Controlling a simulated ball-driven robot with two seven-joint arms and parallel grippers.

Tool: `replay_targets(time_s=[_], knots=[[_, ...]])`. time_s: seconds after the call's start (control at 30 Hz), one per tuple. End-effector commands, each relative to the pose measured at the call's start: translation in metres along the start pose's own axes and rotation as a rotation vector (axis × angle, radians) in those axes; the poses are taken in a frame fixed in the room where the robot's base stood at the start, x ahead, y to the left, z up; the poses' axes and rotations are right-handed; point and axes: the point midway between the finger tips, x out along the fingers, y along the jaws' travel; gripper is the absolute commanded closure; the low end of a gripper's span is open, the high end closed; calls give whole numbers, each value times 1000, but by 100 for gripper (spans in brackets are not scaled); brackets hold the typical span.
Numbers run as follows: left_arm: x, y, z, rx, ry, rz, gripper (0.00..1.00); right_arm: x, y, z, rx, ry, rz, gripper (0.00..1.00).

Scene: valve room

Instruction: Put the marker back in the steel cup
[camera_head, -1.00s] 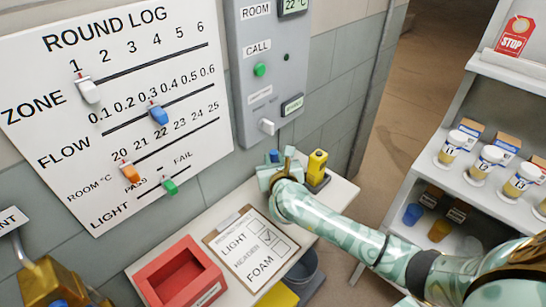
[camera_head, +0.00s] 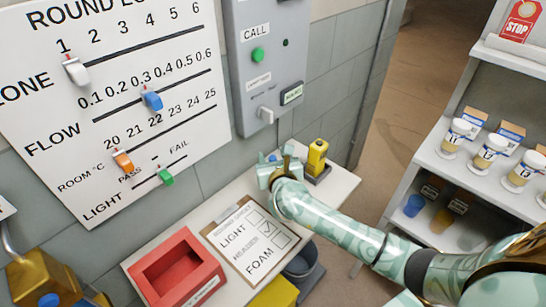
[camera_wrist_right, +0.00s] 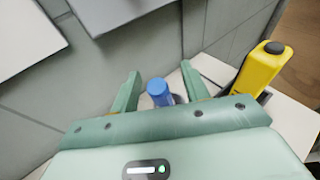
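A blue, round-topped upright thing (camera_wrist_right: 158,90), which looks like the marker, stands between the fingers of my right gripper in the right wrist view. A small bit of blue (camera_head: 272,157) shows beside the gripper in the head view. My right gripper (camera_head: 274,168) is over the far end of the white table, and its two fingers (camera_wrist_right: 160,88) are apart, with a gap on each side of the blue thing. My left gripper is not in view.
A yellow container with a black cap (camera_head: 317,157) stands close to the right of the gripper. A clipboard (camera_head: 232,248) and a red tray (camera_head: 207,283) lie nearer on the table. The round log board (camera_head: 105,160) and a grey panel (camera_head: 262,85) are on the wall behind.

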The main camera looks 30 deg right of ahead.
Motion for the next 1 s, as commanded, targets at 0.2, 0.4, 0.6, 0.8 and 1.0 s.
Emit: replay_targets(time_s=[0.2, 0.4, 0.6, 0.8, 1.0], knots=[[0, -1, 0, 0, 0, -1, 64, 0, 0, 0, 0, 0, 0, 55], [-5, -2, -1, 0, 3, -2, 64, -15, 0, 1, 0, 1, 1, 55], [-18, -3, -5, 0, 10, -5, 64, -65, 0, 2, 2, 2, 2, 55], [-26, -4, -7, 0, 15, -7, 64, -118, 0, 1, 2, 3, 2, 55], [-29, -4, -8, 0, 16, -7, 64, -153, 0, 0, 0, 1, 1, 55]])
